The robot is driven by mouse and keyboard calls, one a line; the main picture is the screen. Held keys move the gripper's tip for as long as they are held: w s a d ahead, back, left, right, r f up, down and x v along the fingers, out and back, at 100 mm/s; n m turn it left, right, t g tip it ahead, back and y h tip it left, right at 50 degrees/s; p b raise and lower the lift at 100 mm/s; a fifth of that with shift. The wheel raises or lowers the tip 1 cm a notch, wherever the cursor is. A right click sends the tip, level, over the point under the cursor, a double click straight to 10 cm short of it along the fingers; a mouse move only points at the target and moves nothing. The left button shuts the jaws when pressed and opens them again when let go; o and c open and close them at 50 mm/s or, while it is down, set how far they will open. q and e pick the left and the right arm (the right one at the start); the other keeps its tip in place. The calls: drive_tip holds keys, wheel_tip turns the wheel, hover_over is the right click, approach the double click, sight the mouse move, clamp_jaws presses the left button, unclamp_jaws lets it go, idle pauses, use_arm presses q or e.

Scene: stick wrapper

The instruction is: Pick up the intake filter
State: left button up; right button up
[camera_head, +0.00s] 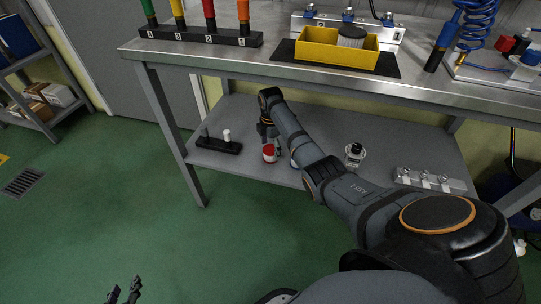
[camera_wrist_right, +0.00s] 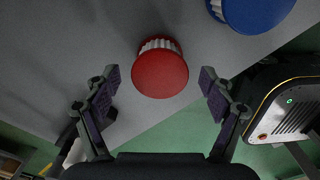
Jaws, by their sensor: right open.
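A pleated white filter with a red cap (camera_wrist_right: 160,74) stands on the lower shelf; its red part also shows in the head view (camera_head: 269,154). My right gripper (camera_wrist_right: 157,88) is open, with one finger on each side of the red-capped filter in the wrist view and gaps between. A blue-capped pleated filter (camera_wrist_right: 254,10) is beside it, mostly hidden by my arm in the head view. No label shows which is the intake filter. My left gripper (camera_head: 124,292) is open and empty, low at the left.
The lower shelf (camera_head: 240,118) also holds a black stand with a white peg (camera_head: 219,145), a small bottle (camera_head: 355,154) and a grey rack (camera_head: 430,180). The bench top (camera_head: 275,77) overhangs my right arm.

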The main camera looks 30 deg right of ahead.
sight(270, 149)
use_arm(q)
drive_tip(key=shift+w+r, duration=0.15)
drive_tip(key=shift+r, duration=0.05)
use_arm(e)
drive_tip(key=c, duration=1.3)
drive_tip(key=shift+o, duration=0.2)
drive_tip(key=shift+r+p, duration=0.5)
drive_tip(key=shift+r, duration=0.35)
use_arm(q)
drive_tip(key=s+f+g+p, duration=0.1)
drive_tip(key=s+f+g, duration=0.5)
drive_tip(key=s, duration=0.4)
use_arm(e)
drive_tip(key=shift+r, duration=0.95)
use_arm(q)
wheel_tip(270, 149, up, 5)
drive_tip(key=s+a+g+y+p, duration=0.1)
drive_tip(key=s+a+g+p, duration=0.1)
drive_tip(key=p, duration=0.4)
drive_tip(key=shift+r+g+p, duration=0.15)
drive_tip(key=shift+g+p, duration=0.2)
drive_tip(key=shift+g, duration=0.45)
use_arm(e)
drive_tip(key=s+a, duration=1.1)
drive_tip(key=a, duration=0.2)
drive_tip(key=shift+s+a, duration=0.35)
drive_tip(key=shift+a, duration=0.05)
